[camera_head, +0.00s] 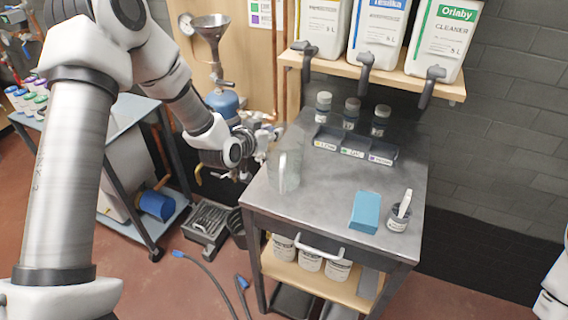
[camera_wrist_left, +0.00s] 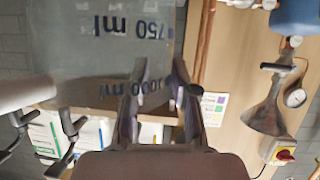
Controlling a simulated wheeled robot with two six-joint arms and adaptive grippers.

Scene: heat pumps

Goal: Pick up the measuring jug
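The measuring jug (camera_head: 284,172) is a clear, see-through container standing on the left part of the grey metal table top (camera_head: 330,205). In the left wrist view the jug (camera_wrist_left: 95,50) fills the upper left, its dark "750 ml" and "1000 ml" marks upside down. My left gripper (camera_head: 262,146) is beside the jug's upper left side. In the wrist view its two fingers (camera_wrist_left: 158,72) are apart, overlapping the jug's edge. I cannot tell whether they touch it. My right gripper is out of view; only a white part of my right arm shows at the lower right edge.
A labelled dark bin row (camera_head: 353,150) and several capped bottles (camera_head: 351,113) are behind. Large canisters (camera_head: 445,40) stand on the wooden shelf above. A cart (camera_head: 130,125) is to the left.

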